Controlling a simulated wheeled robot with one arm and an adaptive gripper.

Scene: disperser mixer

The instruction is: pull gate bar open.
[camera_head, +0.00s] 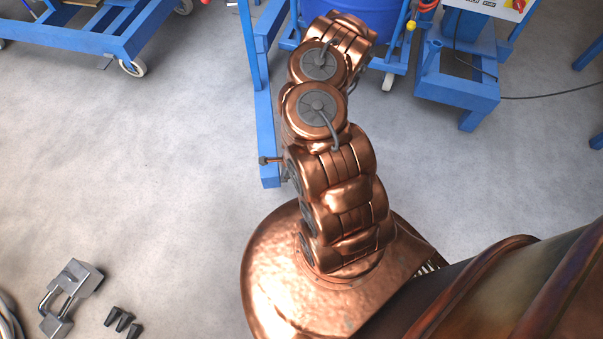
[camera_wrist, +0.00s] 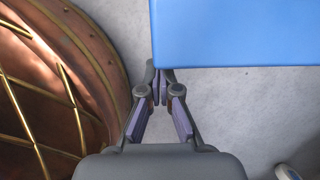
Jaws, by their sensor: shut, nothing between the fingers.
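My gripper (camera_wrist: 162,85) is shut and empty in the wrist view. Its fingertips are at the lower left corner of a flat blue piece (camera_wrist: 235,35), and I cannot tell whether they touch it. In the head view my gripper is hidden behind my copper arm. Blue bars of a frame (camera_head: 267,130) run just left of my arm, with a small copper-coloured pin or bolt (camera_head: 268,160) sticking out near the front end. I cannot tell for certain which blue part is the gate bar.
A blue drum (camera_head: 352,8) stands behind my arm among blue frames. A blue wheeled cart (camera_head: 95,42) is at upper left and a blue machine stand (camera_head: 457,85) at upper right. A grey metal clamp (camera_head: 72,290) lies at lower left. The left floor is mostly clear.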

